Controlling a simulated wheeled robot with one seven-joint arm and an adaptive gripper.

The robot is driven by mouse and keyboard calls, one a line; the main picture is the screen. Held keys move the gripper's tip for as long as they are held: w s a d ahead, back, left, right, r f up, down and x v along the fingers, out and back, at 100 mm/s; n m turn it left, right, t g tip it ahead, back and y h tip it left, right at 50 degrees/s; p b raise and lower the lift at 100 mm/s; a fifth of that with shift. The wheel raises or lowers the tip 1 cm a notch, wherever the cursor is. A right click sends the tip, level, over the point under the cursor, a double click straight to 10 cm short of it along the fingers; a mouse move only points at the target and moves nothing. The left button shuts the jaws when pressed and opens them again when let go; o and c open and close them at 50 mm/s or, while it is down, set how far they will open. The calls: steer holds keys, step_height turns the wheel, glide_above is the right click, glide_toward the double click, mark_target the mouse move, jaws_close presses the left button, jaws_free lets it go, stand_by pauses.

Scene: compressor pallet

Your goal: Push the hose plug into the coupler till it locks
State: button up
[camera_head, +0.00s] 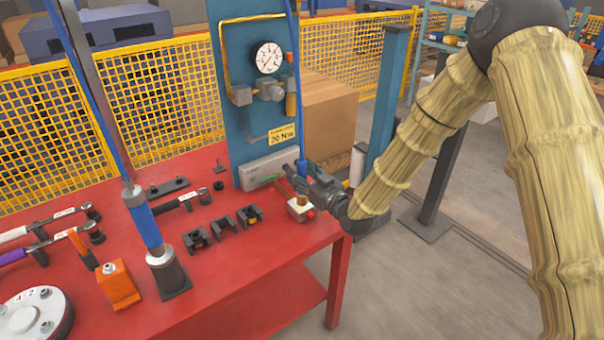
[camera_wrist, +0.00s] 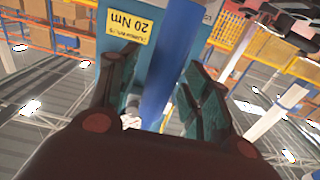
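My gripper (camera_head: 302,178) is at the right end of the red bench, beside the foot of the blue panel. In the wrist view, a blue hose (camera_wrist: 168,75) passes between the two dark fingers of my gripper (camera_wrist: 160,85). A gap shows between the hose and the left finger, and the right finger overlaps its edge. Whether the fingers press on it cannot be told. In the head view, the hose (camera_head: 302,166) runs down to the gripper. The plug and coupler cannot be made out; a grey block (camera_head: 266,168) stands left of the gripper at the panel's foot.
The blue panel (camera_head: 238,95) carries a gauge (camera_head: 269,58) and a 20 Nm label (camera_head: 282,135). Black holders (camera_head: 223,226) and a blue-sleeved post (camera_head: 146,226) stand on the red bench (camera_head: 215,283).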

steer(key=v, duration=1.2)
steer(key=s+d+f+m+g+h, duration=0.1)
steer(key=s+d+f+g+h, duration=0.1)
steer(key=s+f, duration=0.55)
steer(key=s+d+f+m+g+h, duration=0.2)
steer(key=s+d+f+g, duration=0.15)
steer(key=f, duration=0.65)
steer(key=s+d+f+m+g+h, duration=0.1)
steer(key=s+d+f+g+h, duration=0.15)
steer(key=s+f, duration=0.5)
steer(key=s+d+f+m+g+h, duration=0.1)
steer(key=s+d+f+g, duration=0.1)
steer(key=s, duration=0.5)
steer(key=s+d+f+m+g+h, duration=0.1)
steer(key=s+d+f+g, duration=0.1)
steer(key=s+f, duration=0.3)
steer(key=s+d+f+m+g+h, duration=0.1)
steer(key=s+d+f+g+h, duration=0.1)
steer(key=s, duration=0.9)
step_height(320, 180, down, 2)
steer(key=shift+s+d+f+m+g, duration=0.1)
steer(key=shift+s+d+m+g, duration=0.15)
steer(key=shift+d, duration=0.5)
steer(key=shift+w, duration=0.1)
